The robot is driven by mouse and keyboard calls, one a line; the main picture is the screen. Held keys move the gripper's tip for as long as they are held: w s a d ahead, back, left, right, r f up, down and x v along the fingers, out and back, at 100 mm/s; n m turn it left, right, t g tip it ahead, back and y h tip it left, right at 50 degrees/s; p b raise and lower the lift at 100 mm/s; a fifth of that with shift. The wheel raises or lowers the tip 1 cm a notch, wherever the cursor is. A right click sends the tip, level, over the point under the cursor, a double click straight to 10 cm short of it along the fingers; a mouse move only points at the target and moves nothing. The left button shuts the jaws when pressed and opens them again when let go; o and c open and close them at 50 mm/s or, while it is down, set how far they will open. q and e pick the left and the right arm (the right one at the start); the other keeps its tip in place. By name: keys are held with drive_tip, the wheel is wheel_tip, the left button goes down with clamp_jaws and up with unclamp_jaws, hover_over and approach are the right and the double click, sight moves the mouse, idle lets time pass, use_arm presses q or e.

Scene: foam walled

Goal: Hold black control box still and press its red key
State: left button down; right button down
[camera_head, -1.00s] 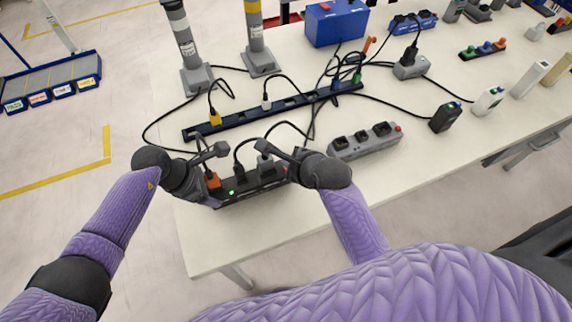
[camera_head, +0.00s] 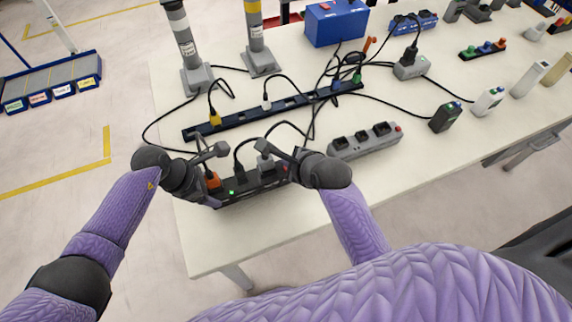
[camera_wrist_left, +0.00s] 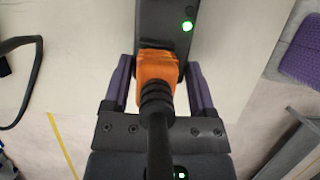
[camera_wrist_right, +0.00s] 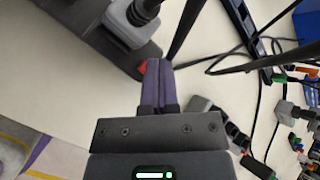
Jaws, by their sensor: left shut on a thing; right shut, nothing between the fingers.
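The black control box (camera_head: 250,192) is a long black strip near the table's front left edge, with a lit green light. An orange plug (camera_wrist_left: 158,66) sits in its left end and a grey plug (camera_wrist_right: 130,22) near its right end. My left gripper (camera_head: 211,188) is shut on the box's left end, its fingers on either side of the box by the orange plug (camera_head: 212,181). The red key (camera_wrist_right: 143,67) is at the box's right end, partly covered. My right gripper (camera_wrist_right: 152,66) is shut and empty, fingertips at the red key; I cannot tell whether they touch it.
A longer black strip (camera_head: 240,116) with several plugs lies behind, and a grey strip (camera_head: 365,141) to the right. Black cables cross between them. Two grey posts (camera_head: 197,78) and a blue box (camera_head: 337,23) stand farther back. The front right of the table is bare.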

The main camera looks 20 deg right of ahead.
drive_tip(key=shift+f, duration=0.1)
idle(0.6)
drive_tip(key=shift+f, duration=0.35)
drive_tip(key=shift+f, duration=0.45)
idle(0.5)
drive_tip(key=shift+r, duration=0.9)
drive_tip(key=shift+r, duration=2.5)
